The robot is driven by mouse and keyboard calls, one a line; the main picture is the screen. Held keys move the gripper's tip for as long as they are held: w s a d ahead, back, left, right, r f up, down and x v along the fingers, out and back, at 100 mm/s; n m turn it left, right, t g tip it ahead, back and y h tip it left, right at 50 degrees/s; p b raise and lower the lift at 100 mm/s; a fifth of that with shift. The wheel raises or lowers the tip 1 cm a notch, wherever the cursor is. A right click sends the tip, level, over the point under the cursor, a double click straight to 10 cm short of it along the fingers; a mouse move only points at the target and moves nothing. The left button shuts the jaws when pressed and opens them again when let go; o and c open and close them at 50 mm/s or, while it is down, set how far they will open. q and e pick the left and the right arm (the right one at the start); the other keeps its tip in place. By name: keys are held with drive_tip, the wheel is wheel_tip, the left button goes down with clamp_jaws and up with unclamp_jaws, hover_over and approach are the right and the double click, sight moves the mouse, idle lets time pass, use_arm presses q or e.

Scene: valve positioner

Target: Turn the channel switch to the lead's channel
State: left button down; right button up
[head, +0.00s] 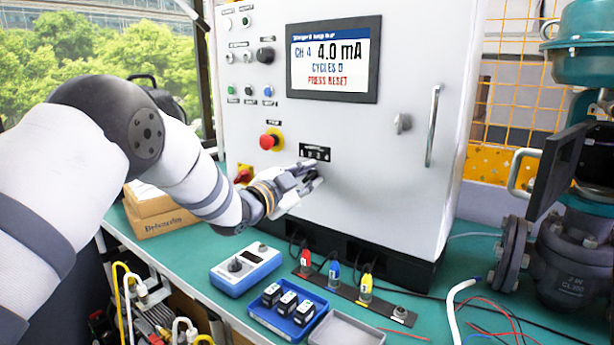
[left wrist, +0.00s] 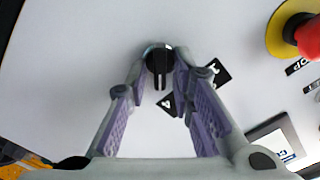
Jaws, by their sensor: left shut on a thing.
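The channel switch is a black round knob (left wrist: 158,57) on the grey cabinet front, seen in the left wrist view with a slotted grip. My left gripper (left wrist: 161,76) is shut on it, one finger on each side. The plate's markings are partly hidden in the left wrist view. The screen (head: 333,60) reads CH 4, 4.0 mA, CYCLES 0, PRESS RESET. Red (head: 305,258), blue (head: 334,273) and yellow (head: 366,288) lead plugs stand in a dark strip below. My right gripper is not in view.
A red emergency button (head: 271,141) and a red rotary switch (head: 243,174) are left of the knob. A blue-and-white device (head: 246,268), a blue tray (head: 262,314) and a grey tray (head: 345,331) stand on the green bench. A valve (head: 570,262) is at right.

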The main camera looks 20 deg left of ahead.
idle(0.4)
use_arm(q)
drive_tip(key=c, duration=1.7)
unclamp_jaws()
drive_tip(key=shift+f, duration=0.1)
drive_tip(key=v, duration=1.2)
